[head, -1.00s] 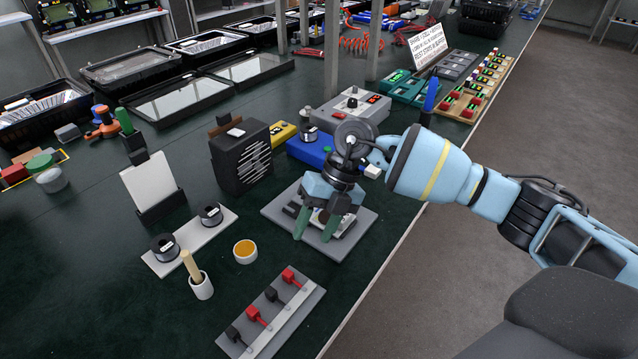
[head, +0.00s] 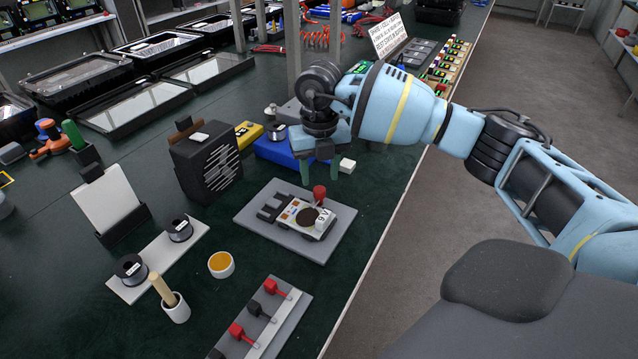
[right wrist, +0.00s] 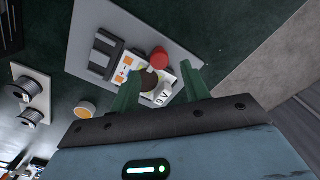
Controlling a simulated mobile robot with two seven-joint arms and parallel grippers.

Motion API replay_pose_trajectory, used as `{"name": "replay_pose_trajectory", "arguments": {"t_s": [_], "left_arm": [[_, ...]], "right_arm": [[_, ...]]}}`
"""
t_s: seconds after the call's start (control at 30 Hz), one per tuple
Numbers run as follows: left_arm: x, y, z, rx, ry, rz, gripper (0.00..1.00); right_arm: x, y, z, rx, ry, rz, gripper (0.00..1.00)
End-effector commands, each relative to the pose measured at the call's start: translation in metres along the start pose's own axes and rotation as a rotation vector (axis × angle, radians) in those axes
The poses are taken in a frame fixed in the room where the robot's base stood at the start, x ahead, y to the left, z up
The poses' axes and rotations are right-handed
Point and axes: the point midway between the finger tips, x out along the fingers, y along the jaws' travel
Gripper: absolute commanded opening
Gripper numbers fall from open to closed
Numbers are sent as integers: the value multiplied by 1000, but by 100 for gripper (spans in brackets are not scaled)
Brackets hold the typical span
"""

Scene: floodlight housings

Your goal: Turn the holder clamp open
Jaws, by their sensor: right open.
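The holder (head: 300,214) sits on a grey plate (head: 262,238) on the bench and also shows in the right wrist view (right wrist: 127,72). It has a pale face with orange plus and minus marks, a dark round disc (head: 307,217) and a red knob (head: 319,192) on its far side. A white part marked 9 V (head: 325,222) is beside the disc. I cannot tell whether the clamp is open or shut. My right gripper (head: 320,173), with green fingers, is open and empty above the holder's far side, apart from it. My left gripper is not in view.
A strip with red and black levers (head: 262,315) lies in front of the plate. A yellow-filled cup (head: 221,264), spools on a white strip (head: 160,258) and a black slotted box (head: 207,165) stand to the left. A blue box (head: 280,148) is behind. The bench edge is right.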

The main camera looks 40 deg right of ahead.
Motion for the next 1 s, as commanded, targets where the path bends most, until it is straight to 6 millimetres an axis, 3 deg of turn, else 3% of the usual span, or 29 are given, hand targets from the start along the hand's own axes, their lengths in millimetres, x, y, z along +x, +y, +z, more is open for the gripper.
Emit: {"name": "replay_pose_trajectory", "arguments": {"t_s": [0.1, 0.3, 0.63, 1.0], "left_arm": [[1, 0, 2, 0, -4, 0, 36], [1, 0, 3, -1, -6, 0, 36], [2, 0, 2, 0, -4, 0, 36], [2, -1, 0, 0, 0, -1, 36]], "right_arm": [[18, 0, 0, 0, 2, -2, 46], [34, 0, 0, -1, -1, 1, 46], [37, 0, 0, -1, -1, 1, 46], [37, 0, 0, -1, -1, 1, 2]]}}
